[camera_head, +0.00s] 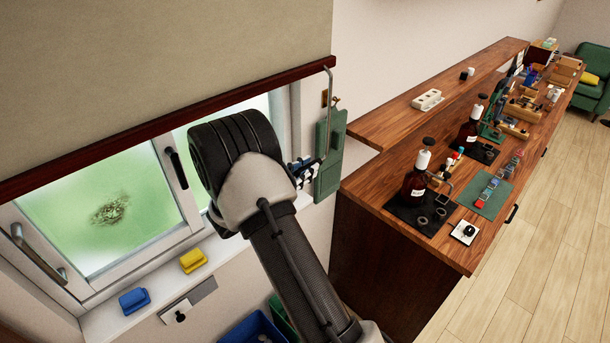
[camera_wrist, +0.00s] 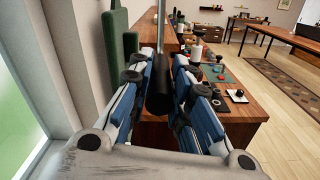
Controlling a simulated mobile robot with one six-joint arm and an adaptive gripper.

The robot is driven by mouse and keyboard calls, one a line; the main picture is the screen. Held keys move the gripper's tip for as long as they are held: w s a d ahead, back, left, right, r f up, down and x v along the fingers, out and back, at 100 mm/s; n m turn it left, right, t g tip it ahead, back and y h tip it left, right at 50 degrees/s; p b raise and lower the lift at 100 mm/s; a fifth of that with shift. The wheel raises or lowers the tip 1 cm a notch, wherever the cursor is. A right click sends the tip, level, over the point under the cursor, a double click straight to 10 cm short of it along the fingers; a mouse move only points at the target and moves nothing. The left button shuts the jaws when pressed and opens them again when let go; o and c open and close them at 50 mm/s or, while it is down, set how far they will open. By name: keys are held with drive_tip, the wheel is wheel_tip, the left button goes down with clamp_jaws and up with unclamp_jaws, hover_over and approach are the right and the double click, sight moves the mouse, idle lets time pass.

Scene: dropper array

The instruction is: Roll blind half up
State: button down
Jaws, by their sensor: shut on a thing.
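The beige blind (camera_head: 160,55) hangs over the upper part of the window, with its dark red bar (camera_head: 170,120) along the lower edge. Green shows through the glass below the bar. A thin grey crank rod (camera_head: 329,110) runs down from near the bar's right end to my gripper (camera_head: 306,174). In the wrist view, my gripper (camera_wrist: 163,80) is shut on the crank's black handle (camera_wrist: 159,92), which lies between the blue-sided fingers. The rod (camera_wrist: 161,25) rises above the handle. In the head view my arm hides the handle and part of the window.
A green wall-mounted piece (camera_head: 328,155) is right beside my gripper. A wooden workbench (camera_head: 400,265) with bottles and tools stands to the right. A blue block (camera_head: 134,300) and a yellow block (camera_head: 193,260) sit on the sill. Open floor (camera_head: 540,250) lies far right.

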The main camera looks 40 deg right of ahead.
drive_tip(key=shift+r, duration=0.15)
drive_tip(key=c, duration=1.4)
unclamp_jaws()
drive_tip(key=shift+c, duration=0.2)
drive_tip(key=s+a, duration=0.1)
drive_tip(key=a, duration=1.1)
